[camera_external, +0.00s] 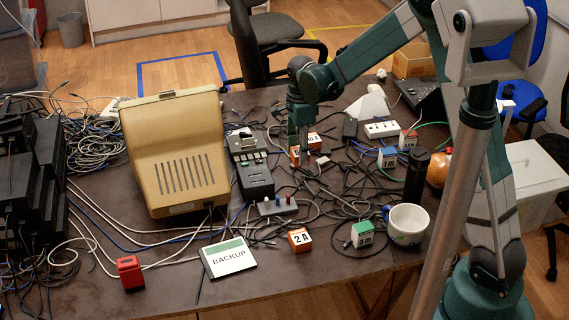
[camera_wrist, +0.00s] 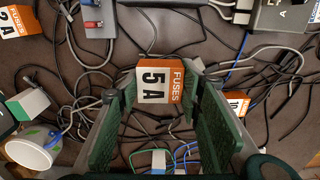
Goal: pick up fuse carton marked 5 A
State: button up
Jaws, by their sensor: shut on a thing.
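The fuse carton marked 5 A, orange and white (camera_wrist: 153,82), sits between the fingertips of my gripper (camera_wrist: 162,95) in the wrist view, its label facing the camera. My gripper is shut on it. In the external view my gripper (camera_external: 302,152) points down at the middle of the table, among the cables. An orange edge of the carton (camera_external: 294,156) shows there beside the fingers; the rest is hidden. I cannot tell whether the carton touches the table.
Another orange carton (camera_external: 314,141) stands close behind my gripper; its marking starts with 10 in the wrist view (camera_wrist: 236,103). A 2 A carton (camera_external: 300,240), green-topped carton (camera_external: 362,235) and mug (camera_external: 407,225) stand nearer. Loose black cables surround my gripper. A beige case (camera_external: 178,160) stands left.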

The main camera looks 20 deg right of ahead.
jog(key=shift+r, duration=0.4)
jog(key=shift+w, duration=0.1)
dwell(0.3)
